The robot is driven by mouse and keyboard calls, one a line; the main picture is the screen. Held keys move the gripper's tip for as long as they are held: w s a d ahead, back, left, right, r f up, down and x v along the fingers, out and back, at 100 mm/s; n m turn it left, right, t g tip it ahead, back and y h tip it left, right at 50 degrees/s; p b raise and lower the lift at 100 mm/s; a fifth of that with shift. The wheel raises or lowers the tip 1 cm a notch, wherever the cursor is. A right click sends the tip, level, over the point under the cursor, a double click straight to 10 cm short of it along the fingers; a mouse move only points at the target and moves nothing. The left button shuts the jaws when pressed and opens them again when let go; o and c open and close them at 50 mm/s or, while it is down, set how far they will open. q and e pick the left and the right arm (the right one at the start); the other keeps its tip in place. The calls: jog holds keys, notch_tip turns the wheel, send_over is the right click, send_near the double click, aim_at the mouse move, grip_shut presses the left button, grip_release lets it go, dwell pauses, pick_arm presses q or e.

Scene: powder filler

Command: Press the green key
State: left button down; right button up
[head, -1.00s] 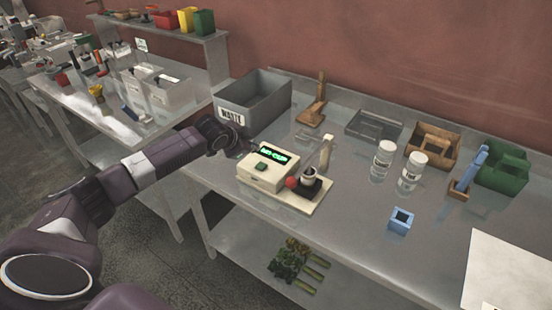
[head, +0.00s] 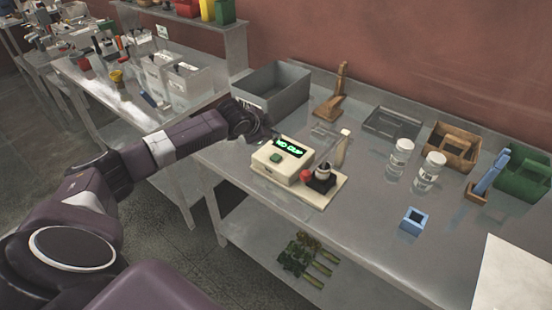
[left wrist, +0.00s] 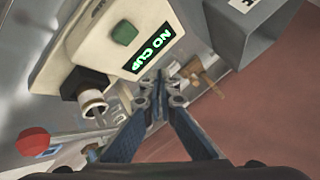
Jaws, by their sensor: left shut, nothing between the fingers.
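The powder filler (head: 283,160) is a cream box on the steel table, with a lit display (head: 289,145) reading "NO CUP". The green key (head: 276,157) is a small square button on its top, in front of the display. In the left wrist view the green key (left wrist: 124,33) is near the top, beside the display (left wrist: 153,47). My left gripper (head: 272,133) is at the filler's back left corner, partly hidden by my own wrist. In the left wrist view my left gripper (left wrist: 158,82) is shut and empty, its tips apart from the key. My right gripper is out of view.
A red knob (head: 306,175) and a dark nozzle part (head: 322,178) sit at the filler's right. A grey waste bin (head: 275,88) stands behind my left gripper. White jars (head: 400,155), a blue holder (head: 413,220) and wooden boxes stand to the right.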

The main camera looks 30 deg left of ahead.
pick_arm(q)
jog(key=b, duration=0.4)
send_over(275, 158)
notch_tip(275, 158, down, 4)
jog(key=shift+f, duration=0.15)
notch_tip(275, 158, down, 2)
jog(key=shift+f, duration=0.1)
jog(key=shift+f, duration=0.1)
dwell(0.9)
jog(key=shift+f, duration=0.3)
jog(key=shift+f, duration=0.45)
dwell(0.5)
dwell(0.4)
jog(key=shift+r+p, duration=0.7)
jog(key=shift+r, duration=0.15)
jog(key=shift+r, duration=0.1)
